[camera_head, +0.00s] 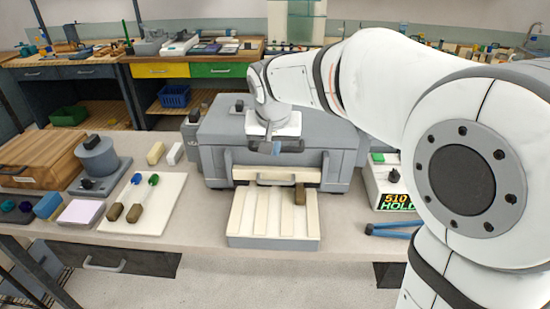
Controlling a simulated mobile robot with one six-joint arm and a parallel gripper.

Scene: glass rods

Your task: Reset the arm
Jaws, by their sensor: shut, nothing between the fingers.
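My arm reaches in from the right. My gripper (276,149) points down in front of the large grey machine (225,140). It is small in the view and appears shut with nothing held. It is above a pale grooved tray (240,241) at the machine's front opening. A brown piece (300,194) lies at the tray's back right, below and apart from the gripper.
A controller box (382,178) reading "510 HOLD" stands right of the machine, with blue-handled tongs (390,230) in front. A wooden box (40,160) and a grey round device (98,160) stand at the left. Bare bench lies between board and tray.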

